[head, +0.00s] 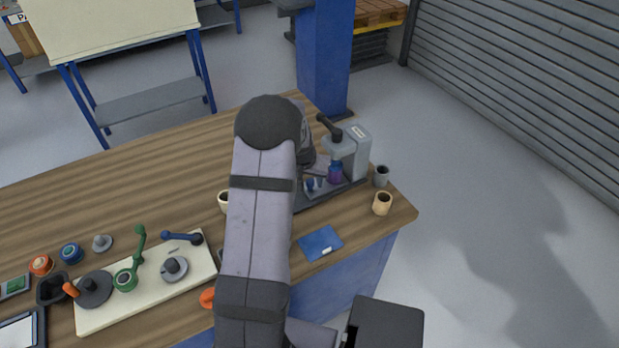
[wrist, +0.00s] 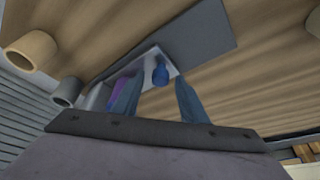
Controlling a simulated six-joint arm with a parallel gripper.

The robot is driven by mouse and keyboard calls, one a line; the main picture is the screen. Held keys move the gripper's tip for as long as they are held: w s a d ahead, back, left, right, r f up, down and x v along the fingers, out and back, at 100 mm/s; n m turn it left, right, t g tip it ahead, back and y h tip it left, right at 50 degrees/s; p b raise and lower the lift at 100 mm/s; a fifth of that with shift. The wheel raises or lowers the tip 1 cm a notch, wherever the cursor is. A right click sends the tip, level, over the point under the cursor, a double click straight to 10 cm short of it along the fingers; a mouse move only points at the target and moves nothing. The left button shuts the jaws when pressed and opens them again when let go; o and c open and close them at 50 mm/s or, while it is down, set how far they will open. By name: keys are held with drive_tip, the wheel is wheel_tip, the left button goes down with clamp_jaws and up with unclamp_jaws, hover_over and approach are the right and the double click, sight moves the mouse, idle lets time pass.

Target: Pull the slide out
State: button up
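A grey machine (head: 357,150) with a black lever handle stands on a dark base plate (head: 330,195) near the table's right end. A blue-purple roller (head: 335,173) sits under its head; a purple part (wrist: 119,88) shows in the wrist view. A small blue knob (wrist: 160,73) stands on a pale plate (wrist: 151,57); whether this plate is the slide I cannot tell. My gripper (wrist: 157,98) is open, its two blue-grey fingers spread, with the knob between and beyond them in the picture. It looks empty. In the head view my arm hides most of the gripper.
A grey cup (head: 381,176) and a tan cup (head: 382,204) stand right of the machine. A cream cup (head: 223,202) is left of my arm. A blue pad (head: 320,243) lies in front. A cream board (head: 145,284) with several tools lies at left.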

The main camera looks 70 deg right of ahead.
clamp_jaws()
drive_tip(key=shift+w+a+f+b, duration=0.2)
drive_tip(key=shift+w+a+b, duration=0.1)
drive_tip(key=shift+w+b, duration=0.15)
drive_tip(key=w+a+b, duration=0.6)
drive_tip(key=shift+w+a+r, duration=0.1)
drive_tip(key=shift+w+a, duration=0.15)
drive_tip(key=shift+a, duration=0.1)
unclamp_jaws()
drive_tip(key=shift+w+a+r, duration=0.1)
drive_tip(key=shift+a, duration=0.05)
